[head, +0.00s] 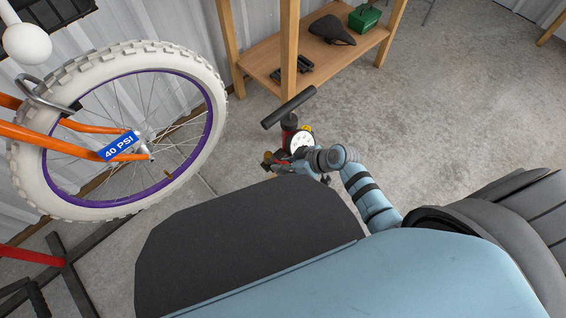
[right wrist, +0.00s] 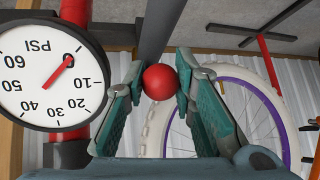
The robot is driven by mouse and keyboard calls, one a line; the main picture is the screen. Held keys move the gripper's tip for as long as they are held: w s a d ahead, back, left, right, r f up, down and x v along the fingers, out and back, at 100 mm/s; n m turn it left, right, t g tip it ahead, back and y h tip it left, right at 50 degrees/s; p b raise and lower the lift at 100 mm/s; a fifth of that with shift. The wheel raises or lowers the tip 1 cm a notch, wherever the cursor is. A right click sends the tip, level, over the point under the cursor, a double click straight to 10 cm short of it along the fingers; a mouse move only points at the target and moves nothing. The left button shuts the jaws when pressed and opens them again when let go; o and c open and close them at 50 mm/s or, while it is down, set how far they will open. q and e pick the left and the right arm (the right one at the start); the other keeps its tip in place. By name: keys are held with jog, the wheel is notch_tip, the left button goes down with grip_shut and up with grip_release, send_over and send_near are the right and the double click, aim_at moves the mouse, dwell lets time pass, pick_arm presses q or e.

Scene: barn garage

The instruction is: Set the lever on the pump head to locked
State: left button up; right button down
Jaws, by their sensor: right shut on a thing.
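The floor pump (head: 289,122) stands beyond my dark base in the head view, with a black T-handle and a round white gauge (head: 301,141). In the right wrist view the gauge (right wrist: 48,80) appears upside down, its red needle pointing at 0. My right gripper (head: 297,163) is at the pump, just below the gauge. In the right wrist view its teal fingers (right wrist: 160,88) close on a red ball knob (right wrist: 161,81) from both sides. A dark bar runs upward behind the knob. The pump head's lever and its position cannot be made out clearly. My left gripper is not in view.
A bike wheel (head: 216,122) with a white tyre and purple rim stands left of the pump, carrying a blue "40 PSI" tag (head: 118,146). A wooden shelf (head: 262,70) behind holds a saddle (head: 332,30) and a green box (head: 364,18).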

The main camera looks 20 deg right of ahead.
jog(key=shift+f, duration=0.1)
jog(key=c, duration=1.6)
grip_release()
jog(key=v, duration=1.2)
jog(key=shift+s, duration=0.1)
